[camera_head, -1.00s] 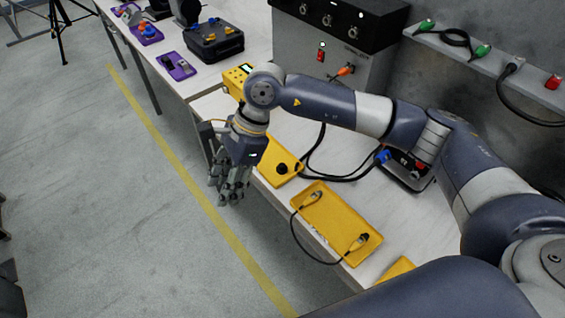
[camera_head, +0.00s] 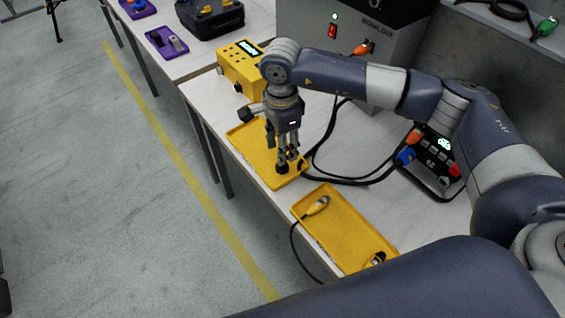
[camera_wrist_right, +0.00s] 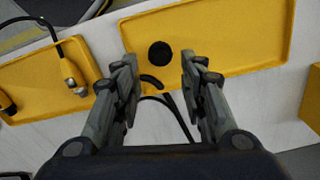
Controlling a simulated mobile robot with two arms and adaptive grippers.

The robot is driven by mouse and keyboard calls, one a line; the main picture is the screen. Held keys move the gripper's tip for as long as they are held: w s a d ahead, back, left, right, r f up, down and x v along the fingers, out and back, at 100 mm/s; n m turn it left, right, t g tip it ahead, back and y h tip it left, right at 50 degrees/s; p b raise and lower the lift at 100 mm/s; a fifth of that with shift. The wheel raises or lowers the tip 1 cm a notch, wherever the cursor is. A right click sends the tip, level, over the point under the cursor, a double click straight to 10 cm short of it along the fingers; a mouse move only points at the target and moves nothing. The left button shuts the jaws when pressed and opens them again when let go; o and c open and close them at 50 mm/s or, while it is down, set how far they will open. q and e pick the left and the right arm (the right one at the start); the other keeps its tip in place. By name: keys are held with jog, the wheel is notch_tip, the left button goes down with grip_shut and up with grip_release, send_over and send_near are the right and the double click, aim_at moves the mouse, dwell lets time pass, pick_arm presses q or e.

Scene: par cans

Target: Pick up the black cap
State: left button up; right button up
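The black cap (camera_head: 282,169) is a small round dark piece lying near the right end of a yellow tray (camera_head: 245,138) on the white bench. In the right wrist view the cap (camera_wrist_right: 160,53) shows as a black disc on the yellow tray (camera_wrist_right: 220,40). My right gripper (camera_head: 287,157) points down just above the cap and partly covers it in the head view. In the right wrist view its two fingers (camera_wrist_right: 160,66) are spread apart, with the cap showing between and beyond the tips. Nothing is held. My left gripper is not in view.
Black cables (camera_head: 345,180) run beside the tray. A second yellow tray (camera_head: 345,228) holds cable connectors in front. A yellow device (camera_head: 240,66) and a grey cabinet (camera_head: 330,55) stand behind. A black box with coloured connectors (camera_head: 436,160) is at right.

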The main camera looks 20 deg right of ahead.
jog(key=shift+s+f, duration=0.1)
jog(key=shift+f, duration=0.6)
jog(key=shift+f+p, duration=0.35)
notch_tip(320, 180, down, 4)
jog(key=shift+d+r+p, duration=0.15)
jog(key=shift+p, duration=0.55)
jog(key=shift+f, duration=0.4)
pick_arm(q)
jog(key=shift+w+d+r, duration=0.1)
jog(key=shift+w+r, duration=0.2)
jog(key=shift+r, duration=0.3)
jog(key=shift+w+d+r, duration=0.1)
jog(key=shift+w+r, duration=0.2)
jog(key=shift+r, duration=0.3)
pick_arm(e)
jog(key=c, duration=0.5)
